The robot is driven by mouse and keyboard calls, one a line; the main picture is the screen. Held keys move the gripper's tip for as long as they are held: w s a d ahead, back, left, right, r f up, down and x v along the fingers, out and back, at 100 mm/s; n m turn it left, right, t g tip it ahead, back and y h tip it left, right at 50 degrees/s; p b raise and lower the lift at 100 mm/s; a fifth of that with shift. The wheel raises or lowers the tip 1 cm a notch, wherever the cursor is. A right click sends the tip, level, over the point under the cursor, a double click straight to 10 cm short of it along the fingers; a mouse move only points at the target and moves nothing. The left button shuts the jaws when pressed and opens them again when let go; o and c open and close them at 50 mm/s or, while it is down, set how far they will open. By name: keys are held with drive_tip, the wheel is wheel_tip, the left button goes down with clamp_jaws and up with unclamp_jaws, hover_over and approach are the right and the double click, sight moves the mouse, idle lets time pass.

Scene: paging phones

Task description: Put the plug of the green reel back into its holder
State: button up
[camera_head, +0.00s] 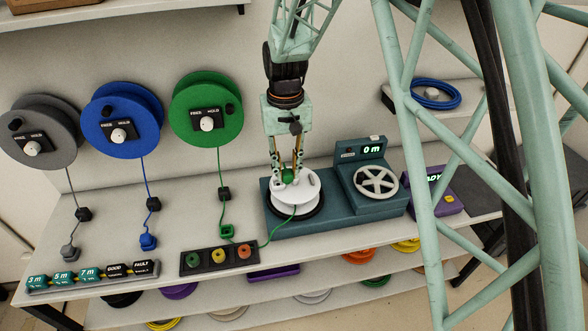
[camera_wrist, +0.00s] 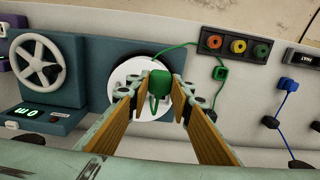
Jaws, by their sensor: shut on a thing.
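The green reel (camera_head: 206,108) hangs on the wall, third from the left. Its cable drops through a small black block (camera_head: 224,194) to a green square holder (camera_head: 227,232) on the table, which looks open in the middle. The holder also shows in the wrist view (camera_wrist: 220,73). From there the cable curves right to the green plug (camera_head: 288,176). My gripper (camera_head: 288,170) points down and is shut on the plug, above the white disc (camera_head: 308,190) of the teal machine. In the wrist view the plug (camera_wrist: 160,80) sits between the fingertips, with a green cable loop below it.
A blue reel (camera_head: 122,120) and a grey reel (camera_head: 40,132) hang to the left, their plugs (camera_head: 148,241) on the table. A dark tray (camera_head: 219,261) with three coloured pieces lies in front of the holder. The teal machine's handwheel (camera_head: 376,182) and "0 m" display stand right of my gripper.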

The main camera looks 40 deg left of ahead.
drive_tip(key=s+a, duration=0.9)
drive_tip(key=a, duration=0.1)
drive_tip(key=shift+s+p, duration=0.25)
drive_tip(key=shift+p, duration=0.05)
idle(0.8)
idle(0.3)
drive_tip(key=s+a, duration=0.6)
drive_tip(key=shift+p, duration=0.45)
idle(0.4)
drive_tip(key=shift+a+f, duration=0.1)
drive_tip(key=shift+f, duration=0.1)
wheel_tip(320, 180, down, 15)
drive_tip(key=b, duration=0.7)
drive_tip(key=shift+r, duration=0.15)
idle(2.9)
